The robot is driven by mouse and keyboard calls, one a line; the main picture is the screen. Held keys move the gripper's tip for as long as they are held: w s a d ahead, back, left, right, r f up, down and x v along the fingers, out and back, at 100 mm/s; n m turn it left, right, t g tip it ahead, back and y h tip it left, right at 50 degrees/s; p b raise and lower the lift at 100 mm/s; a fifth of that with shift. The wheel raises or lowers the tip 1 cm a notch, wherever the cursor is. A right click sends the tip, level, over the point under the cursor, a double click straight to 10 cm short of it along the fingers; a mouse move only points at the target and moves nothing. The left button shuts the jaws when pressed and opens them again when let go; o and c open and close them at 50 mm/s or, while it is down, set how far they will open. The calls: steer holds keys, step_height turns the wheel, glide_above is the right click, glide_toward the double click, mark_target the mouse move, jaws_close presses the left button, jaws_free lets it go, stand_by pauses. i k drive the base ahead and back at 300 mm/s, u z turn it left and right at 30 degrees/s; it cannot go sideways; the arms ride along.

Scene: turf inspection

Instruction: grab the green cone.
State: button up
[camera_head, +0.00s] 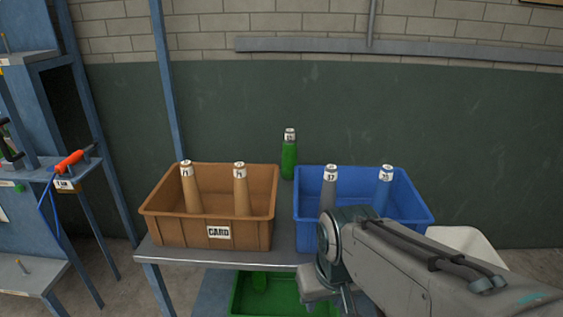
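A green cone (289,160) with a white numbered label near its top stands upright at the back of the table, in the gap between the brown bin and the blue bin. Its base is partly hidden by the bins. My gripper (333,297) is low in front of the blue bin, at the end of my arm, well apart from the cone. Its fingers are small and partly cut off, so I cannot tell whether it is open or shut.
The brown bin (219,233) holds two tan cones. A green bin (237,296) sits below the table (174,250), with a green object (259,283) inside. A blue rack (40,120) stands left; a white bin (467,239) stands right.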

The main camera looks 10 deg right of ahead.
mark_target(290, 156)
steer(key=u, duration=0.7)
steer(key=i, duration=0.7)
steer(key=z, duration=0.6)
steer(key=i, duration=0.45)
steer(key=z, duration=0.55)
